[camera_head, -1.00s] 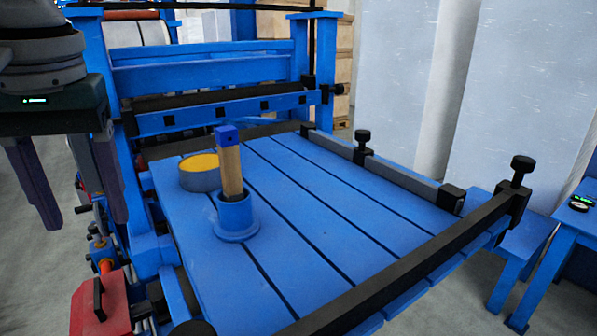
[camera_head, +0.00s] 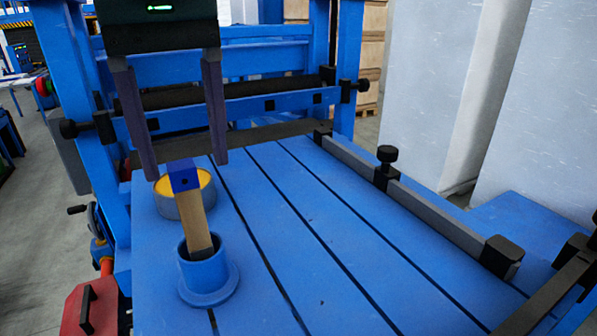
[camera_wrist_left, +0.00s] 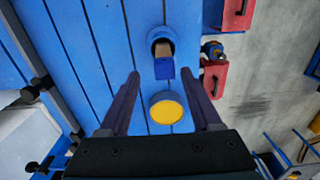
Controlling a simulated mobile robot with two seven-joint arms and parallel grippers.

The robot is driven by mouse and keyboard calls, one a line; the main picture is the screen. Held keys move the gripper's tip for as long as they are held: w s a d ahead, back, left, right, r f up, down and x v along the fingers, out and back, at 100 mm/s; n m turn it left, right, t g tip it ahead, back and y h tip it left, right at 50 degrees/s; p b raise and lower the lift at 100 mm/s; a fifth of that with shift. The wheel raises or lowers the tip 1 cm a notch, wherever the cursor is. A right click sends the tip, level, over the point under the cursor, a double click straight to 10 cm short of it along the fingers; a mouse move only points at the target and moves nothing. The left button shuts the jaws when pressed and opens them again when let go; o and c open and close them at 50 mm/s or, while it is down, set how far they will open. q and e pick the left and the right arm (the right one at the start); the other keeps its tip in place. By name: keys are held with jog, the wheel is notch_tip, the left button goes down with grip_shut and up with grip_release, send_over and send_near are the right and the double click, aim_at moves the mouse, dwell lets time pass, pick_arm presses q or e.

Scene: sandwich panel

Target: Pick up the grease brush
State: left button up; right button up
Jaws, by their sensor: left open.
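The grease brush (camera_head: 193,215) has a wooden handle with a blue end on top. It stands tilted in a blue round holder (camera_head: 206,275) on the blue slatted table. Its lower end is hidden inside the holder. My left gripper (camera_head: 187,168) is open and empty, its two dark fingers pointing down above and behind the brush. In the left wrist view the brush's blue end (camera_wrist_left: 164,69) lies ahead of the gap between the fingers (camera_wrist_left: 173,85). A round tin with yellow contents (camera_head: 166,204) stands behind the holder, and also shows in the wrist view (camera_wrist_left: 167,109). My right gripper is not in view.
The slatted table (camera_head: 330,255) is clear to the right of the holder. A grey rail with black knobs (camera_head: 410,205) runs along its right side. A blue machine frame with rollers (camera_head: 245,105) stands behind. A red box (camera_head: 90,308) is at lower left.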

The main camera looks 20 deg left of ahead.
aim_at(199, 243)
pick_arm(q)
jog(key=shift+s+f+p, duration=0.15)
jog(key=shift+f+p, duration=0.15)
jog(key=shift+f, duration=0.4)
jog(key=f+p, duration=0.2)
jog(key=f, duration=0.1)
jog(key=f+p, duration=0.1)
jog(key=shift+s+d+f, duration=0.1)
jog(key=shift+s+f, duration=0.2)
jog(key=shift+s, duration=0.1)
jog(key=shift+f, duration=0.3)
grip_shut()
